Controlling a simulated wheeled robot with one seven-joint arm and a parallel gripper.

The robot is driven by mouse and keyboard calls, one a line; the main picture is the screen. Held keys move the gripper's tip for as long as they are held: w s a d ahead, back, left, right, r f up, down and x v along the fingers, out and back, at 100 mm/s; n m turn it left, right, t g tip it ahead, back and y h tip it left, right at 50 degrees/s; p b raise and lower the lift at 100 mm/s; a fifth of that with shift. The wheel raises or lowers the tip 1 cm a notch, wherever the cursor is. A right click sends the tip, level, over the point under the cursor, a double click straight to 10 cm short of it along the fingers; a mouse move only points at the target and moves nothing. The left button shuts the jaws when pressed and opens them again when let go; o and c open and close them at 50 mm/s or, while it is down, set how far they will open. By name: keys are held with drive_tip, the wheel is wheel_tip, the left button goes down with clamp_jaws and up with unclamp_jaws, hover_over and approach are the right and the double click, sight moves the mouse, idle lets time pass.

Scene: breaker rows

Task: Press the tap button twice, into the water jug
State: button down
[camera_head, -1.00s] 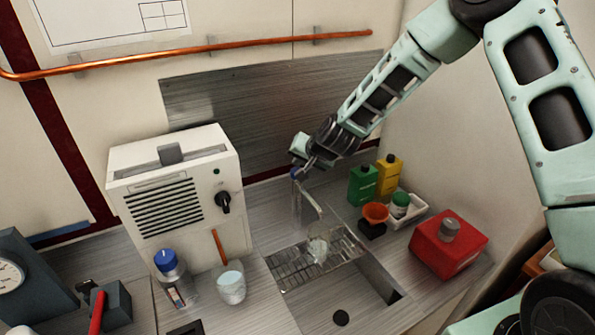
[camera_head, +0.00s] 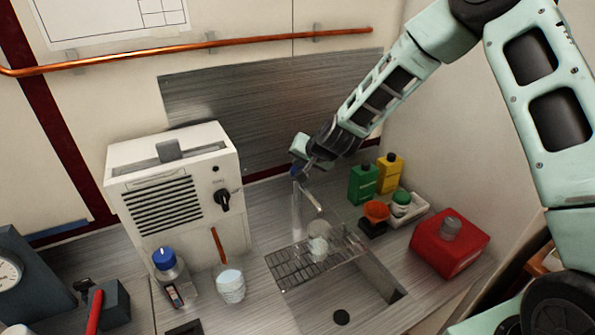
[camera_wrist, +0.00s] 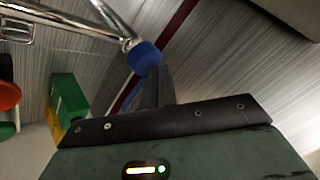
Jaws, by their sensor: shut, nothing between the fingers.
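The chrome tap (camera_head: 296,211) stands behind the sink with its spout reaching forward and right. Its blue button (camera_head: 296,170) is on top of the post. It also shows in the wrist view as a blue cap (camera_wrist: 143,57). A clear jug (camera_head: 318,246) stands upright on the wire drain rack (camera_head: 290,268), below the spout's end. I cannot tell its water level. My gripper (camera_head: 304,170) is shut and empty, its tips right at the button. In the wrist view the fingers (camera_wrist: 152,78) overlap the button's edge; whether they touch or press it is unclear.
A white machine with a black knob (camera_head: 223,201) stands left of the tap. A glass beaker (camera_head: 231,287) and a blue-capped bottle (camera_head: 166,262) are before it.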

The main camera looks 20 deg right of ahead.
drive_tip(key=shift+f+b, duration=0.85)
drive_tip(key=shift+f, duration=0.1)
idle(1.0)
drive_tip(key=shift+r, duration=0.1)
drive_tip(key=shift+r+p, duration=0.85)
drive_tip(key=shift+r, duration=0.4)
drive_tip(key=shift+r+p, duration=1.65)
drive_tip(key=shift+r, duration=0.95)
drive_tip(key=shift+f, duration=0.1)
